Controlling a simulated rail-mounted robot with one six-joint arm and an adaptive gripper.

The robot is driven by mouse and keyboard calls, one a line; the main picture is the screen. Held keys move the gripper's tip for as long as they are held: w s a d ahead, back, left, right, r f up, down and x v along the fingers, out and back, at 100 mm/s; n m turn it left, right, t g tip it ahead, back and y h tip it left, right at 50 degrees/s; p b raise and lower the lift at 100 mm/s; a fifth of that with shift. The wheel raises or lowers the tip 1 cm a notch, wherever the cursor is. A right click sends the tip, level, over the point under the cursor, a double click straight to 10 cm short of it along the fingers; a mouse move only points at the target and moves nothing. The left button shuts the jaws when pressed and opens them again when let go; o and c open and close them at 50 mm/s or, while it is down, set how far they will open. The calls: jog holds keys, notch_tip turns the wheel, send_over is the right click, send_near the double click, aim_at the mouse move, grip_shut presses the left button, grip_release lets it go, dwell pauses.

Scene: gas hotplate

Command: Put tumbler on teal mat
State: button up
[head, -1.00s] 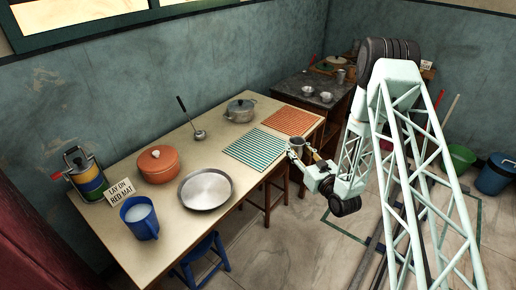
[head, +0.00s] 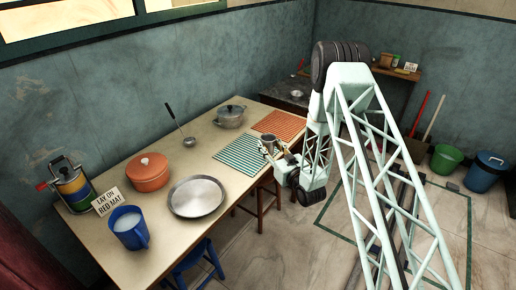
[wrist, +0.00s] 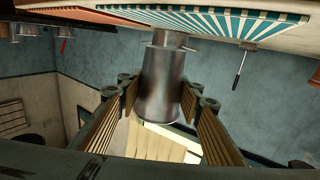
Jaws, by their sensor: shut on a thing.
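The tumbler (head: 267,143) is a grey metal cup. My gripper (head: 272,153) is shut on it, at the table's near edge by the right side of the teal mat. In the wrist view, which looks upside down, the tumbler (wrist: 160,85) sits between the two slatted fingers of my gripper (wrist: 160,97). The teal mat (head: 236,154) is teal-and-white striped and lies flat and bare on the table; its stripes show at the top of the wrist view (wrist: 215,22). The tumbler's height above the table is hard to tell.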

jog(key=w+a, duration=0.2)
jog(key=a, duration=0.1)
jog(key=w+a, duration=0.1)
jog(key=shift+w+a+f+b, duration=0.25)
jog(key=shift+a+f+b, duration=0.05)
jog(key=shift+a, duration=0.1)
jog(key=shift+f, duration=0.15)
jog(key=shift+f+b, duration=0.4)
jog(key=shift+f, duration=1.2)
jog(key=shift+f, duration=0.2)
jog(key=o, duration=0.8)
jog(key=shift+o, duration=0.2)
jog(key=shift+r, duration=0.25)
jog(key=p+v, duration=0.1)
jog(key=v, duration=1.1)
